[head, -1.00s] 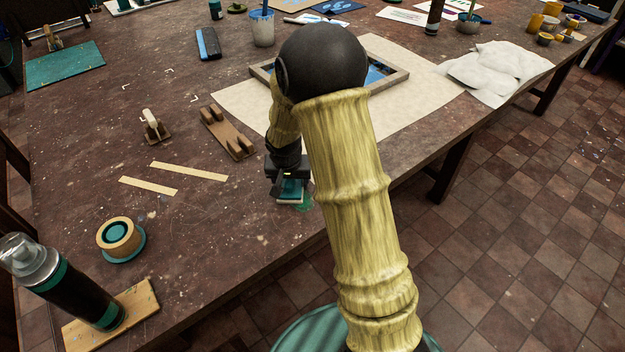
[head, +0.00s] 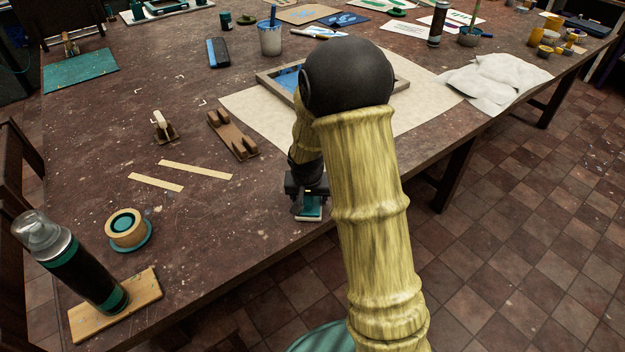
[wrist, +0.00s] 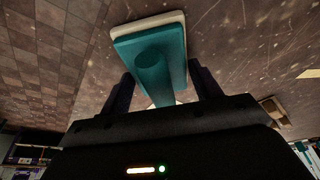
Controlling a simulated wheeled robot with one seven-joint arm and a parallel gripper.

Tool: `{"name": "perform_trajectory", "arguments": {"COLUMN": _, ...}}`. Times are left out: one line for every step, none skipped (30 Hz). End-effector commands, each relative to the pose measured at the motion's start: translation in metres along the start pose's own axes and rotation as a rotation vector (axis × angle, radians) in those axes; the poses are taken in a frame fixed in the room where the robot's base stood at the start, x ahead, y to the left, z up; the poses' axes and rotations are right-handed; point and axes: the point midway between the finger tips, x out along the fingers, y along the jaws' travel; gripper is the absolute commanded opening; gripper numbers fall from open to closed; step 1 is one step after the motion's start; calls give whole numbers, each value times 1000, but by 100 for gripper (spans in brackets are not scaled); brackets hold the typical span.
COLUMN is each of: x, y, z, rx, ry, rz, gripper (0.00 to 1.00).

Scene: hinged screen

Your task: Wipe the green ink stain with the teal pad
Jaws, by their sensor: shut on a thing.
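The teal pad (head: 311,208) is a teal block with a handle and a pale layer on its underside. It is at the table's front edge in the head view, at or just above the tabletop. In the wrist view the pad (wrist: 176,42) sits between my fingers, which are shut on its round teal handle. My gripper (head: 306,193) points down over the pad. The green ink stain is not visible now in either view; the pad and gripper cover the spot where green showed earlier.
Pale strips (head: 196,169), a brown wooden holder (head: 232,136) and a tape-like roll (head: 125,228) lie to the left. A dark bottle (head: 80,275) stands front left. A framed screen (head: 272,88) lies on paper behind my arm. Bare tabletop lies left of the pad.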

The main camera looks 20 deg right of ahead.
Motion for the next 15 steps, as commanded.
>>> {"name": "perform_trajectory", "arguments": {"x": 0, "y": 2, "z": 1, "rx": 1, "ry": -2, "rz": 1, "gripper": 42}}
{"name": "perform_trajectory", "arguments": {"x": -5, "y": 2, "z": -1, "rx": 1, "ry": -1, "rz": 1, "gripper": 42}}
{"name": "perform_trajectory", "arguments": {"x": -6, "y": 1, "z": -1, "rx": 0, "ry": -2, "rz": 1, "gripper": 42}}
{"name": "perform_trajectory", "arguments": {"x": -17, "y": 2, "z": -5, "rx": 1, "ry": 3, "rz": -1, "gripper": 42}}
{"name": "perform_trajectory", "arguments": {"x": -24, "y": 2, "z": -8, "rx": 1, "ry": 4, "rz": -1, "gripper": 42}}
{"name": "perform_trajectory", "arguments": {"x": -27, "y": 2, "z": -8, "rx": 0, "ry": 1, "rz": 1, "gripper": 42}}
{"name": "perform_trajectory", "arguments": {"x": -28, "y": 2, "z": -8, "rx": 0, "ry": 0, "rz": 1, "gripper": 42}}
{"name": "perform_trajectory", "arguments": {"x": -31, "y": 2, "z": -9, "rx": 0, "ry": -1, "rz": 1, "gripper": 42}}
{"name": "perform_trajectory", "arguments": {"x": -34, "y": 2, "z": -10, "rx": 1, "ry": -1, "rz": 1, "gripper": 42}}
{"name": "perform_trajectory", "arguments": {"x": -37, "y": 2, "z": -11, "rx": 1, "ry": 0, "rz": 1, "gripper": 42}}
{"name": "perform_trajectory", "arguments": {"x": -40, "y": 2, "z": -12, "rx": 1, "ry": 0, "rz": 1, "gripper": 42}}
{"name": "perform_trajectory", "arguments": {"x": -43, "y": 2, "z": -13, "rx": 1, "ry": 0, "rz": 1, "gripper": 42}}
{"name": "perform_trajectory", "arguments": {"x": -46, "y": 2, "z": -14, "rx": 1, "ry": 0, "rz": 1, "gripper": 42}}
{"name": "perform_trajectory", "arguments": {"x": -48, "y": 2, "z": -14, "rx": 0, "ry": 0, "rz": 1, "gripper": 42}}
{"name": "perform_trajectory", "arguments": {"x": -52, "y": 2, "z": -16, "rx": 0, "ry": 1, "rz": 1, "gripper": 42}}
